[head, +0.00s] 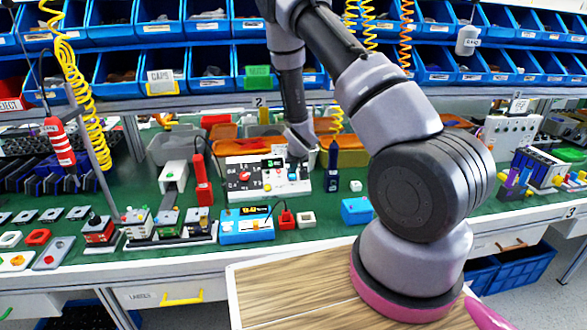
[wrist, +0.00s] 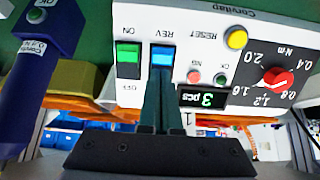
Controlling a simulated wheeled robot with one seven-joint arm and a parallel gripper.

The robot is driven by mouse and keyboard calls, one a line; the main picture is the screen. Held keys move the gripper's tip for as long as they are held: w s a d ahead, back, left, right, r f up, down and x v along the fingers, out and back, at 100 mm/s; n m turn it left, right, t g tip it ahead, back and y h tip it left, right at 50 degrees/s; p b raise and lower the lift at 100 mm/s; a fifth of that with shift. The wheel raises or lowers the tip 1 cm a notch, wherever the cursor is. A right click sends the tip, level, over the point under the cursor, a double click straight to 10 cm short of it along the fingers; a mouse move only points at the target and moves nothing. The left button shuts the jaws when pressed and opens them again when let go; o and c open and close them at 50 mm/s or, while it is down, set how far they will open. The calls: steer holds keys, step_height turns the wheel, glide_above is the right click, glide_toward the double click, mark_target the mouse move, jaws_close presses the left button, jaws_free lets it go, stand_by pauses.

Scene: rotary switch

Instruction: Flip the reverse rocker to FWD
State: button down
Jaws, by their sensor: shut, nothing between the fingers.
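A white control panel (head: 240,163) stands on the green bench; the wrist view shows it upside down (wrist: 210,20). The reverse rocker (wrist: 162,56) is blue, with REV printed at its upper end in the wrist view. Its lower end and any FWD label are hidden behind my fingers. My gripper (wrist: 161,86) is shut and empty, its tips right at the rocker's lower edge in that view. I cannot tell whether they touch it or which way it is tipped. In the head view my gripper (head: 301,160) is at the panel's right side, its tips hard to make out.
A green ON/OFF rocker (wrist: 129,60) sits close beside the blue one. The panel also has a yellow RESET button (wrist: 236,38), a red knob (wrist: 278,80) and a display (wrist: 203,99). A red screwdriver (head: 203,180) and a dark blue tool (head: 332,168) flank the panel.

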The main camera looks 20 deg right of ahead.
steer(key=shift+w+f, duration=0.1)
steer(key=shift+w, duration=0.3)
steer(key=shift+s, duration=0.15)
steer(key=shift+s+f, duration=0.35)
steer(key=shift+s, duration=0.2)
